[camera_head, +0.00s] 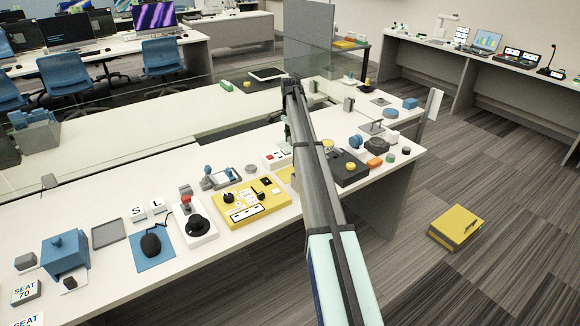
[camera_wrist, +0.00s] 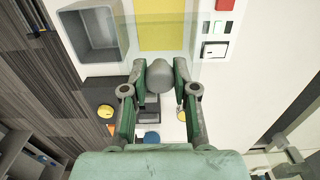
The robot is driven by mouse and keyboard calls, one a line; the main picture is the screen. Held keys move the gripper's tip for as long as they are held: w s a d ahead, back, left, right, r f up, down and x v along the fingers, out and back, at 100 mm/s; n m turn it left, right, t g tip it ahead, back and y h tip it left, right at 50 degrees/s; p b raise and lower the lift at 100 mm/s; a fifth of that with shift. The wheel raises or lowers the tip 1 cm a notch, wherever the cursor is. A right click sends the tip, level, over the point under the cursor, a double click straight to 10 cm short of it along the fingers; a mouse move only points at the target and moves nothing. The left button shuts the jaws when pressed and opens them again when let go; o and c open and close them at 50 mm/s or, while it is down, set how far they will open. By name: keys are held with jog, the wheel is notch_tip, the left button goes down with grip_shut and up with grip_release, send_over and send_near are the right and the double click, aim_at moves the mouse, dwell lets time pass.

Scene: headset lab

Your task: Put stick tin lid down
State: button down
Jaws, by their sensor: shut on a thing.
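My gripper (camera_wrist: 159,88) has its two green fingers closed on a rounded grey piece, apparently the stick tin lid (camera_wrist: 160,75). The lid is seen end-on in the wrist view, so its full shape is hidden. An open, empty grey square container (camera_wrist: 90,36), probably the stick tin, stands on the table at the upper left of the wrist view, apart from the gripper. In the head view my arm hides the container and the held piece; only a bit of green gripper shows beside the arm.
A yellow sheet (camera_wrist: 160,25) and a white switch panel (camera_wrist: 214,50) lie beyond the gripper. A dark box with a yellow button (camera_head: 350,167) is right of my arm. A yellow control panel (camera_head: 251,202) is left. The table (camera_head: 120,292) is crowded; a yellow case (camera_head: 456,227) sits on the floor.

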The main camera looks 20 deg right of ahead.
notch_tip(320, 180, down, 14)
jog(key=shift+f+p, duration=0.1)
jog(key=shift+p, duration=1.05)
jog(key=c, duration=0.9)
grip_release()
jog(key=shift+f, duration=0.1)
notch_tip(320, 180, up, 12)
jog(key=b, duration=0.2)
jog(key=shift+r+b, duration=0.2)
jog(key=shift+b, duration=0.2)
jog(key=shift+d, duration=0.1)
